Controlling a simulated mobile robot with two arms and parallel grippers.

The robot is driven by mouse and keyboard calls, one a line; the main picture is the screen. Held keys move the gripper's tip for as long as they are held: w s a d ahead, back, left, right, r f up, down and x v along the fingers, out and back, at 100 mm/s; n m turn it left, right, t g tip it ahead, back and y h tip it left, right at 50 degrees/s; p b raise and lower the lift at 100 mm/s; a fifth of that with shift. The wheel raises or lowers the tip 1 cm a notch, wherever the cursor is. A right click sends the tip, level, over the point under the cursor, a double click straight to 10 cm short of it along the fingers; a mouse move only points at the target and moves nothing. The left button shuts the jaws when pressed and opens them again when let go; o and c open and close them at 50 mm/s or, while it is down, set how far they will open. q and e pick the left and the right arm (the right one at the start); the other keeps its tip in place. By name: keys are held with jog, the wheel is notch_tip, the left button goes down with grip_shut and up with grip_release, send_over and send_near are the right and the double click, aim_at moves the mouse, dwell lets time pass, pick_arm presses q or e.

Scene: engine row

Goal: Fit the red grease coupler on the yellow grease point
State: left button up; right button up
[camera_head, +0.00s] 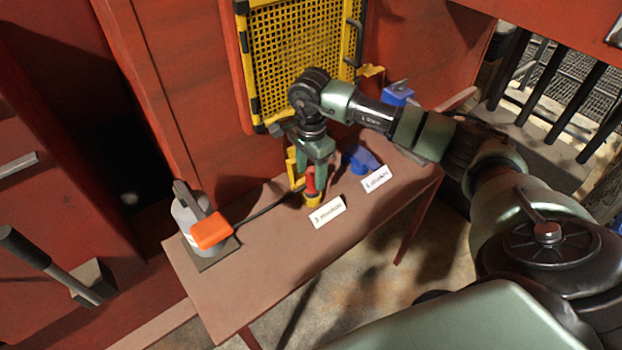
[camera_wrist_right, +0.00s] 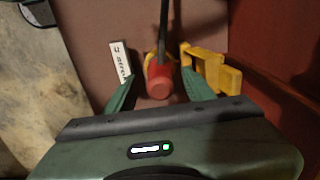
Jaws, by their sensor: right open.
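The red grease coupler (camera_head: 310,181) stands upright at a yellow fitting (camera_head: 313,200) on the brown bench, with a black hose at it. I cannot tell how firmly it sits there. In the right wrist view, the coupler (camera_wrist_right: 160,84) is between the fingers of my right gripper (camera_wrist_right: 158,92), with a gap on each side. This gripper, also in the head view (camera_head: 311,172), is open and points down over the coupler. A yellow bracket (camera_wrist_right: 208,70) stands beside it. I cannot tell which yellow part is the grease point. My left gripper is out of view.
A grey pump with an orange part (camera_head: 211,231) stands at the bench's left end. A blue fitting (camera_head: 360,160) and white labels (camera_head: 327,212) are right of the coupler. A yellow mesh guard (camera_head: 297,55) and a blue box (camera_head: 397,93) are behind. The bench front is clear.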

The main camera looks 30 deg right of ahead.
notch_tip(320, 180, up, 5)
jog(key=shift+r+b, duration=0.15)
jog(key=shift+b, duration=0.3)
